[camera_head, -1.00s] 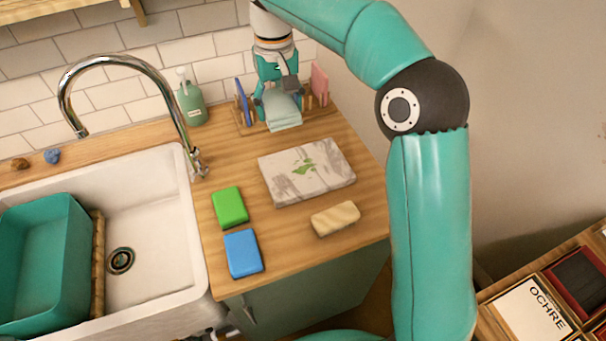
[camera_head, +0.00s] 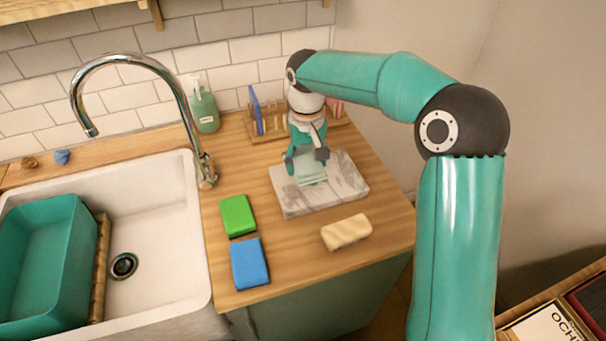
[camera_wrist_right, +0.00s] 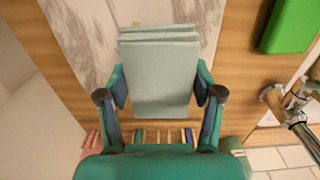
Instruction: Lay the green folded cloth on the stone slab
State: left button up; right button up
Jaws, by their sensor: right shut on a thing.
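The pale green folded cloth (camera_wrist_right: 158,75) is between the fingers of my right gripper (camera_wrist_right: 160,98) in the right wrist view. In the head view the cloth (camera_head: 311,172) shows below my right gripper (camera_head: 307,158), over the middle of the stone slab. The stone slab (camera_head: 345,187) is a grey-white veined rectangle on the wooden counter; it also shows in the right wrist view (camera_wrist_right: 88,30). My right gripper is shut on the cloth. I cannot tell whether the cloth touches the slab. My left gripper is not in view.
A green sponge (camera_head: 238,215) and a blue sponge (camera_head: 249,263) lie left of the slab. A cream ridged block (camera_head: 346,232) lies in front of it. A wooden rack (camera_head: 263,136) and a soap bottle (camera_head: 204,108) stand behind. The sink (camera_head: 150,228) and tap (camera_head: 187,115) are left.

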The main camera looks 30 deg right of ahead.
aim_at(306, 161)
jog(key=shift+f, duration=2)
jog(key=shift+f, duration=0.15)
jog(key=o, duration=1)
jog(key=shift+o, duration=0.3)
notch_tip(306, 161, up, 12)
jog(key=shift+r, duration=0.15)
jog(key=shift+s, duration=0.1)
